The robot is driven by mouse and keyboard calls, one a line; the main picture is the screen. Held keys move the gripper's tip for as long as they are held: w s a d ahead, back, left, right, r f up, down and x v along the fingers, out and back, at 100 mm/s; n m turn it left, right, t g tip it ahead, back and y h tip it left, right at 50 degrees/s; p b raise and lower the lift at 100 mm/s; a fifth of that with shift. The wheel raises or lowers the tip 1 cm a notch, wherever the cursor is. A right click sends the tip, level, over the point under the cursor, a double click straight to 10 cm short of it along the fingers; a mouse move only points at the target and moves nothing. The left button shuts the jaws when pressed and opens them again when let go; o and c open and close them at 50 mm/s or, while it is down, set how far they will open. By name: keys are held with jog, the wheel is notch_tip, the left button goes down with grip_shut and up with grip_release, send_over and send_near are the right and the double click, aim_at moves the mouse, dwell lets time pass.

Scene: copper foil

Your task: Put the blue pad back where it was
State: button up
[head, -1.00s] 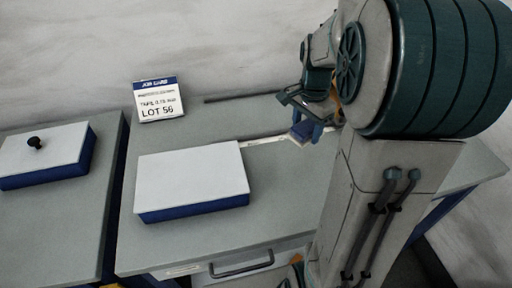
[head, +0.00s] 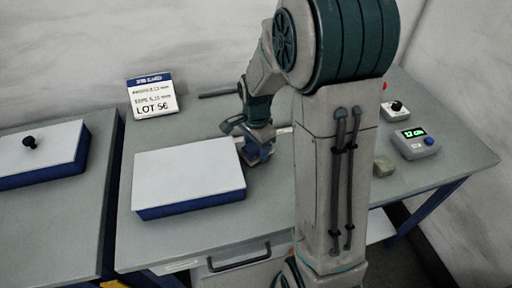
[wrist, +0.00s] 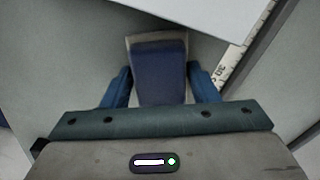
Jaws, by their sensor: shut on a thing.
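My gripper (head: 257,156) is low over the worktable, close to the right edge of a white-topped blue box (head: 188,175). In the wrist view its two blue fingers are shut on the blue pad (wrist: 160,72), a blue block with a pale beige edge at its far end. In the head view the pad is hard to tell apart from the blue fingers. I cannot tell whether it touches the table. The white top of the box (wrist: 215,12) and a printed scale strip (wrist: 232,66) show beyond the pad in the wrist view.
A LOT 56 job card (head: 153,96) stands at the back, with a dark rod (head: 220,93) nearby. A second white-topped box (head: 42,150) is on the left table. A display unit (head: 415,143), a knob box (head: 395,110) and a greenish block (head: 384,166) sit at right.

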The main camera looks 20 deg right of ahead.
jog(key=shift+f, duration=0.35)
jog(key=shift+f, duration=0.15)
jog(key=o, duration=1)
jog(key=shift+c, duration=0.2)
